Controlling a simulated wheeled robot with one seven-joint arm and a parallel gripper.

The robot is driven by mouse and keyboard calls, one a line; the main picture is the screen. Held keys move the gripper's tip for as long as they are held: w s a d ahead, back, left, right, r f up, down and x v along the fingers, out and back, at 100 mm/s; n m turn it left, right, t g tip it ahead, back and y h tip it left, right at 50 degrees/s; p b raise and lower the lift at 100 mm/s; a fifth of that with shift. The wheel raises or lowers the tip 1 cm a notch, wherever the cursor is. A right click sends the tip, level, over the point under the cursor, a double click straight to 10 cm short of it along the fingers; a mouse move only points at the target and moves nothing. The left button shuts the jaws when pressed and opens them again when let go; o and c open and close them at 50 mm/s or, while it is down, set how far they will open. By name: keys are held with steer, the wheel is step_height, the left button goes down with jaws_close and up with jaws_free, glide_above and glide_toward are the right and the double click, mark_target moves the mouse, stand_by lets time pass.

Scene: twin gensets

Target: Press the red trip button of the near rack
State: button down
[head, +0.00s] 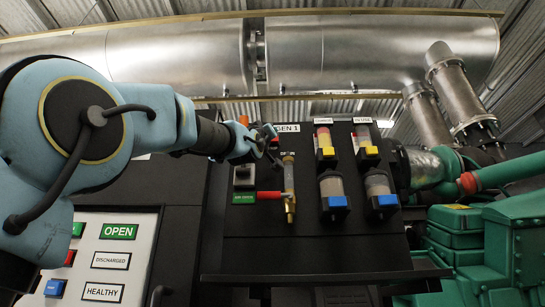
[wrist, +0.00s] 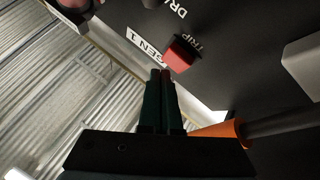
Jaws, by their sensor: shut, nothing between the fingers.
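The red trip button (wrist: 180,55) shows in the wrist view, on the black panel of the rack marked GEN 1 (head: 288,128), with the word TRIP beside it. My gripper (wrist: 161,72) is shut and empty. Its fingertips appear just below and left of the red button in the wrist view; I cannot tell whether they touch it. In the head view my gripper (head: 268,136) is at the upper left of the black rack panel (head: 270,235), beside the GEN 1 label. The trip button cannot be made out there, and the gripper may be hiding it.
A red lever (head: 268,194) and a brass sight tube (head: 289,185) are below my gripper. Several filter units, including one with a blue base (head: 334,200), are to the right. A white panel (head: 105,260) with buttons is lower left. Green machinery (head: 490,240) stands at right.

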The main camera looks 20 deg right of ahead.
steer(key=shift+w+d, duration=0.1)
steer(key=shift+w, duration=0.1)
stand_by(0.7)
steer(key=shift+w+d, duration=0.1)
steer(key=shift+w, duration=0.1)
steer(key=shift+w+d, duration=0.2)
steer(key=shift+w, duration=0.25)
stand_by(1.1)
steer(key=shift+s, duration=0.1)
steer(key=shift+s+a+b, duration=0.4)
steer(key=shift+s+b, duration=0.05)
steer(key=shift+s, duration=0.25)
